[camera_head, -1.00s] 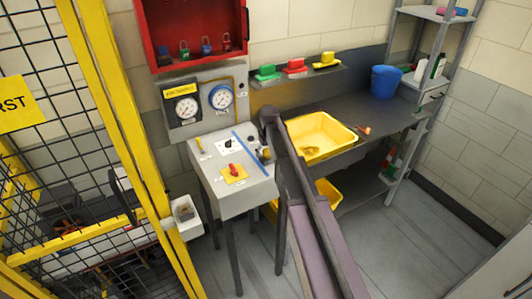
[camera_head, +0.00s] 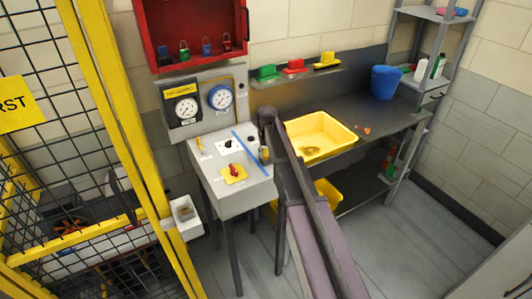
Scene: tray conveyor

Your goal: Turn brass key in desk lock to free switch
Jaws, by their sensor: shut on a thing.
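The small grey desk (camera_head: 240,197) stands left of centre, below the gauges. On its top are a red switch (camera_head: 234,171) on a yellow plate and a black knob (camera_head: 228,146) on a white plate. A blue stripe (camera_head: 248,152) runs along the right of the top. My gripper (camera_head: 264,156) is at the desk's right edge, beyond the stripe, and is partly hidden by my arm. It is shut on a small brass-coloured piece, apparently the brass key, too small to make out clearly. Whether this piece sits in a lock cannot be told.
Two gauges (camera_head: 204,103) and a red lock cabinet (camera_head: 193,62) are on the wall behind. A yellow mesh fence (camera_head: 100,70) stands close at left. A workbench (camera_head: 372,122) with a yellow tub (camera_head: 343,133) and a blue bucket (camera_head: 386,81) is at right. The floor at right is open.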

